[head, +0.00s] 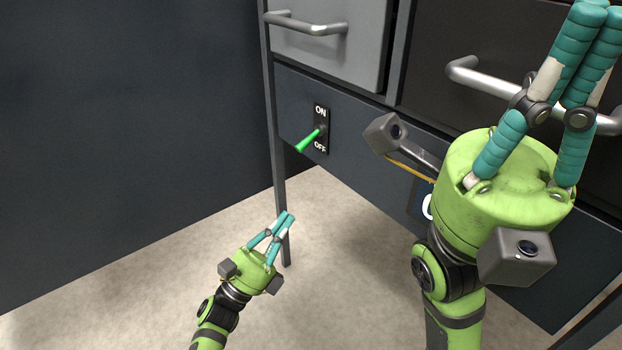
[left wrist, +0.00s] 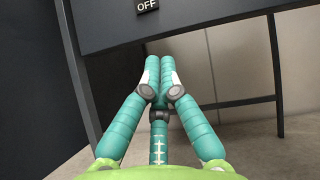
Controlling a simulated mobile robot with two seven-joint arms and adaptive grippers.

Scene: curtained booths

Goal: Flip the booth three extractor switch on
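The switch (head: 322,145) is a black plate on the dark panel under the grey drawer, marked ON at the top and OFF at the bottom. Its green lever (head: 309,140) sticks out and slants down toward OFF. In the left wrist view only the OFF end of the plate (left wrist: 147,5) shows at the top edge; the lever is out of that view. My left gripper (head: 287,218) is below the switch, apart from it. Its fingers (left wrist: 160,63) are together and empty. My right gripper (head: 591,8) is at the upper right, its visible fingers together, apart from the switch.
A grey drawer (head: 330,50) with a bar handle (head: 305,25) is above the switch. Another bar handle (head: 490,85) is behind my right gripper. A thin metal post (head: 276,150) stands left of the switch. The floor is clear.

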